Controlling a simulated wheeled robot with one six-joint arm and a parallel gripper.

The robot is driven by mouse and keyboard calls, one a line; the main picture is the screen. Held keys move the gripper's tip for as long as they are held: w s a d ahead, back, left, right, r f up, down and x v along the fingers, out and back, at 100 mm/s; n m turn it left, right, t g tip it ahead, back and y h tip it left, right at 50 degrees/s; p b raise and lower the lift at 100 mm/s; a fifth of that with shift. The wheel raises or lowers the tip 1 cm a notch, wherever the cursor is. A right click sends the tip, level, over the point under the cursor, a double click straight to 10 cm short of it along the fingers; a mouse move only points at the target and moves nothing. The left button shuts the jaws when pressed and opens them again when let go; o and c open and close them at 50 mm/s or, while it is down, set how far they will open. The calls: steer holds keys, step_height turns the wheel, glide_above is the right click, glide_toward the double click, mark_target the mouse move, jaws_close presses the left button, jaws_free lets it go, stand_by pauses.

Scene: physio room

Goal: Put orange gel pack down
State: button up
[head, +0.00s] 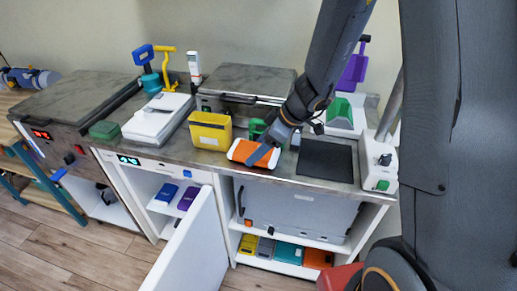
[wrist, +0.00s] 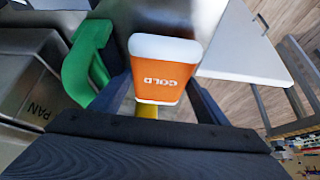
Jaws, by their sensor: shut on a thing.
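The orange gel pack (head: 240,151) has white ends and is held over the front edge of the counter, right of the yellow container. In the wrist view the orange gel pack (wrist: 163,68) shows the word COLD and sits between the two dark fingers. My gripper (head: 268,152) is shut on it; the wrist view also shows my gripper (wrist: 158,95). I cannot tell whether the pack touches the counter. A black mat (head: 325,160) lies flat and bare on the counter just right of my gripper.
The yellow container (head: 210,130) stands close left of the pack. A green object (wrist: 85,58) is near the left finger. A white cabinet door (head: 190,245) hangs open in front. Lower shelves hold colored packs, including an orange one (head: 317,258). A white box (head: 380,165) stands right of the mat.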

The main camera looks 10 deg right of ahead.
steer(key=shift+f, duration=0.3)
steer(key=shift+f, duration=0.1)
steer(key=o, duration=1.2)
steer(key=shift+c, duration=0.2)
